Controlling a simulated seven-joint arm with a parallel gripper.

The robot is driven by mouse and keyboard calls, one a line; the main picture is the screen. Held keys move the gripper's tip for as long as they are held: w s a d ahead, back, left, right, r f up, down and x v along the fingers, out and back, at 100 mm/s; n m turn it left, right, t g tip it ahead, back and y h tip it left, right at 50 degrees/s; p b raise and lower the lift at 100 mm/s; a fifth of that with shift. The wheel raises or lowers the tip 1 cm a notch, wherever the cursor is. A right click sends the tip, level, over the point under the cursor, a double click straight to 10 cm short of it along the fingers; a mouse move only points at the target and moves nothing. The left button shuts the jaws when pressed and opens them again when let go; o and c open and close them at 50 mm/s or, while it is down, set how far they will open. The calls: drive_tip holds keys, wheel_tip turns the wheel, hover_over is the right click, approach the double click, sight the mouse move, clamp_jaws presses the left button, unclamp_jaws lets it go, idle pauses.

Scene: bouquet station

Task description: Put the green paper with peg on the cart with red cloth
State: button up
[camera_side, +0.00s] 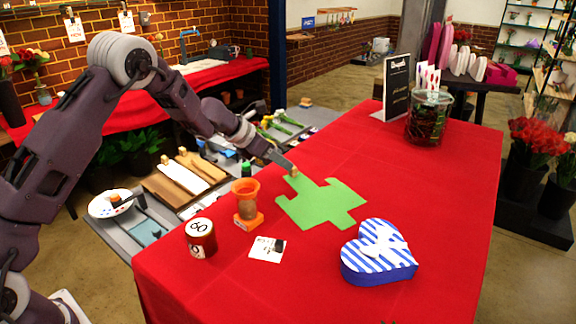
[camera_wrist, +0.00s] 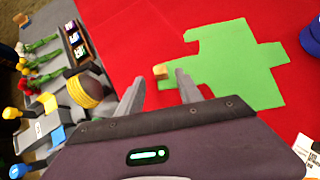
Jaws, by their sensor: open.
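The green paper (camera_side: 322,203) lies flat on the red cloth (camera_side: 430,180) of the large table or cart. It is cut in a cross-like shape. A small tan wooden peg (camera_side: 294,173) stands at its upper left part. In the wrist view the peg (camera_wrist: 160,71) shows at the near edge of the green paper (camera_wrist: 235,65). My gripper (camera_side: 284,164) is beside the peg at the cloth's left side. In the wrist view my gripper (camera_wrist: 159,80) has its fingers apart, with the peg between or just beyond the tips. Contact cannot be told.
A glass vase (camera_side: 429,118) and black sign (camera_side: 396,88) stand at the back. The cloth's right side is clear.

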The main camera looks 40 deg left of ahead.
drive_tip(key=v, duration=0.7)
drive_tip(key=s+d+r+m+g+h, duration=0.1)
drive_tip(key=s+d+r+m, duration=0.6)
drive_tip(key=s+m, duration=0.25)
drive_tip(key=s+d+r+m+g+h, duration=0.1)
drive_tip(key=s+d+r+m, duration=0.5)
drive_tip(key=s+r+m, duration=0.3)
drive_tip(key=s+a+f+m+y, duration=0.2)
drive_tip(key=s+m, duration=0.4)
drive_tip(key=s, duration=0.5)
drive_tip(key=s+a+f+m+y, duration=0.3)
drive_tip(key=s+m, duration=0.4)
drive_tip(key=s, duration=0.5)
drive_tip(key=shift+s+f+g, duration=0.2)
drive_tip(key=shift+f+g, duration=0.1)
drive_tip(key=shift+g, duration=0.1)
